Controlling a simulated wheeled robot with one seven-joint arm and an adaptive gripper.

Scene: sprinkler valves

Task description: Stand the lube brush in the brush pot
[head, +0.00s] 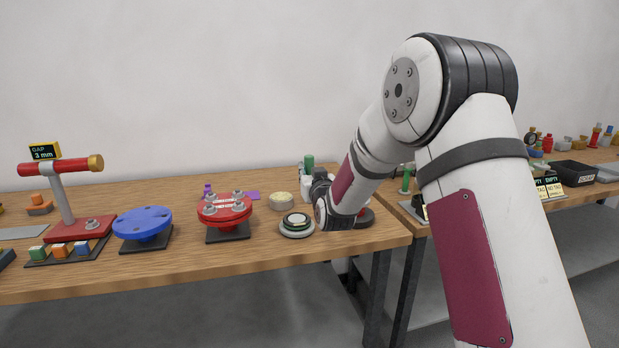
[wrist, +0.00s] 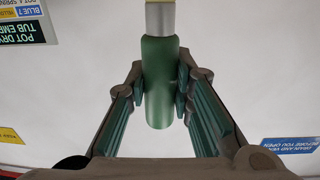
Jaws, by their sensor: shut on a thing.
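My gripper (wrist: 162,88) is shut on the green handle of the lube brush (wrist: 158,95) in the wrist view. The handle's rounded end is toward the bottom of that picture and its metal ferrule toward the top; the bristles are out of frame. In the head view a green upright handle end (head: 309,162) shows just above my gripper (head: 316,190), which is partly hidden by my own wrist. I cannot pick out the brush pot with certainty; the bench behind my wrist is hidden.
On the wooden bench (head: 290,258) stand a blue disc (head: 143,222), a red flanged valve (head: 225,210), a round plate with a dark ring (head: 296,225) and a pale tub (head: 281,200). A dark round base (head: 366,217) sits right of my wrist. A second bench is at right.

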